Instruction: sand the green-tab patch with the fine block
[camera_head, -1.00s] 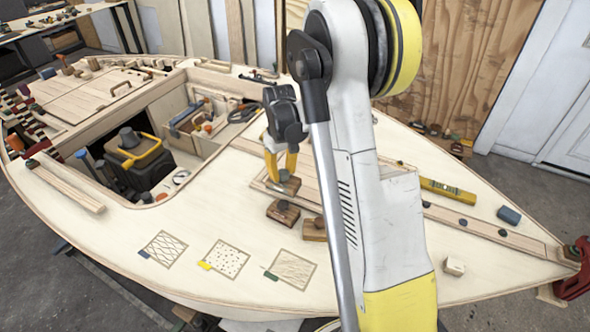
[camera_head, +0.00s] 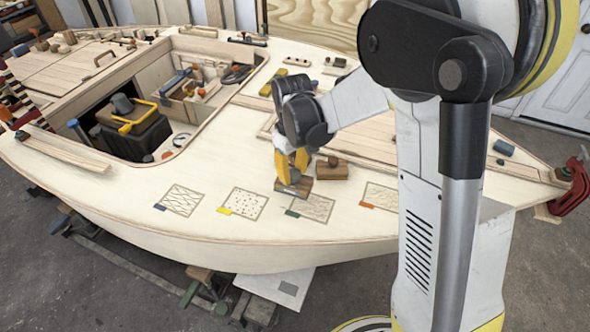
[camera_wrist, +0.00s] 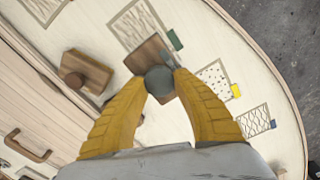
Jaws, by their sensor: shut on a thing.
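My gripper (camera_head: 291,165) has its yellow fingers shut on the grey knob of a wooden sanding block (camera_head: 293,187). In the wrist view the knob (camera_wrist: 160,80) is between the fingertips (camera_wrist: 160,92). The held block is beside the upper left edge of the green-tab patch (camera_head: 312,207), close to its green tab (camera_wrist: 175,40); I cannot tell whether it touches the deck. I see no grit marking.
The yellow-tab patch (camera_head: 243,204) and blue-tab patch (camera_head: 180,200) lie to the left, the orange-tab patch (camera_head: 381,195) to the right. The open cockpit holds a black box (camera_head: 133,133). The deck's front edge curves below the patches. My arm covers the right deck.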

